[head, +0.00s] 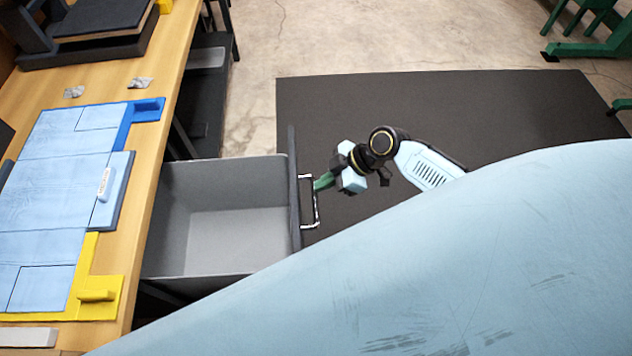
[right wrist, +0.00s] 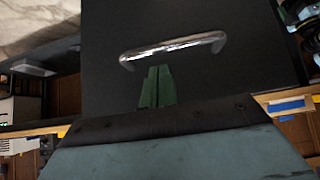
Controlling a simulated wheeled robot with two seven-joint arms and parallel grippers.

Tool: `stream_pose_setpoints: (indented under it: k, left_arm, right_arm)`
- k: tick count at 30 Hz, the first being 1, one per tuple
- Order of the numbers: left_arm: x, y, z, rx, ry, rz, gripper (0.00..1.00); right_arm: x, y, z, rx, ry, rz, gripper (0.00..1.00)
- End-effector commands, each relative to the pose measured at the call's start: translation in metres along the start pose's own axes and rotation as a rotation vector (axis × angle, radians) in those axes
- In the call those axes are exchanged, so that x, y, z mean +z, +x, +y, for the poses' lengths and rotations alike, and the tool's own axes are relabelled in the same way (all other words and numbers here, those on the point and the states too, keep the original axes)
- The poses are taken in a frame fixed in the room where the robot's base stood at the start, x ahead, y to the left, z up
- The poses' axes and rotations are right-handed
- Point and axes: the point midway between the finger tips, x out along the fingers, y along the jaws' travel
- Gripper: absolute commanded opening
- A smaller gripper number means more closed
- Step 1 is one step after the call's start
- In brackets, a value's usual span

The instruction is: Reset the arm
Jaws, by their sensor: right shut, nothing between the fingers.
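My right gripper (head: 325,181) is shut and empty, with its green fingers beside the metal drawer handle (head: 315,203). In the right wrist view my shut green fingers (right wrist: 157,85) point at the drawer front, with their tips just below the handle (right wrist: 174,47) in the picture. I cannot tell whether they touch it. The grey drawer (head: 228,226) is pulled out from under the wooden bench and looks empty inside. Its dark front (right wrist: 220,85) fills much of the right wrist view. My left gripper is not in view.
The wooden bench (head: 158,120) runs along the left, bearing light blue panels (head: 50,190), a blue corner piece (head: 148,108) and a yellow corner piece (head: 98,305). A dark mat (head: 470,100) covers the floor to the right of the drawer. Green metal legs (head: 585,48) stand at the top right.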

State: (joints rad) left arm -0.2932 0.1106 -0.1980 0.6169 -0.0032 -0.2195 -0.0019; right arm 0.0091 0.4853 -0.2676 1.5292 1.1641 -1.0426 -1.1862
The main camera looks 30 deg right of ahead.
Motion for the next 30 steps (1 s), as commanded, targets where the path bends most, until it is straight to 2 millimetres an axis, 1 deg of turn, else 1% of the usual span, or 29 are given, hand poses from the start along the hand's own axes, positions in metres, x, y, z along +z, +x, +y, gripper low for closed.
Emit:
stream_pose_setpoints:
  k: [1, 3, 6, 9, 14, 19, 21, 23, 26, 27, 29, 30]
  left_arm:
    - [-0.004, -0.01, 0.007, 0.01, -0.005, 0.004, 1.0]
    - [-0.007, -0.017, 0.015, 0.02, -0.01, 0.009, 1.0]
    - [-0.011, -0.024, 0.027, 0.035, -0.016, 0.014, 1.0]
    - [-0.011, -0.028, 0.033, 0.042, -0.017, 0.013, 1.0]
    - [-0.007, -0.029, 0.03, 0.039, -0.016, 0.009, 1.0]
    - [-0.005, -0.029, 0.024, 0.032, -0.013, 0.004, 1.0]
    - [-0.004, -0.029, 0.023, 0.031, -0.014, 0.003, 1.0]
    - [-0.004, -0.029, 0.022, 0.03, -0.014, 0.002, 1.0]
    - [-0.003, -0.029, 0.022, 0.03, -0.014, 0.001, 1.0]
    - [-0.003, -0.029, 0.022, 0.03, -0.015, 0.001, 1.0]
    - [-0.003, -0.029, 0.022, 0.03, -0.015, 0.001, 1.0]
    - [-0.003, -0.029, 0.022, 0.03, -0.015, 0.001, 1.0]
  right_arm:
    - [-0.004, -0.014, 0.001, -0.001, -0.003, -0.002, 0.0]
    - [-0.005, -0.026, 0.003, -0.003, -0.005, -0.002, 0.0]
    - [-0.006, -0.04, 0.004, -0.006, -0.009, -0.001, 0.0]
    - [-0.007, -0.049, 0.004, -0.009, -0.011, 0.0, 0.0]
    - [-0.007, -0.054, 0.005, -0.011, -0.012, 0.001, 0.0]
    - [-0.006, -0.053, 0.005, -0.011, -0.011, 0.001, 0.0]
    - [-0.001, -0.05, 0.005, -0.004, 0.008, -0.008, 0.0]
    - [0.012, -0.043, 0.004, 0.014, 0.054, -0.033, 0.0]
    - [0.055, -0.022, -0.002, 0.075, 0.197, -0.111, 0.0]
    - [0.078, -0.012, -0.007, 0.11, 0.271, -0.155, 0.0]
    - [0.118, 0.005, -0.021, 0.167, 0.387, -0.227, 0.0]
    - [0.145, 0.015, -0.035, 0.205, 0.459, -0.277, 0.0]
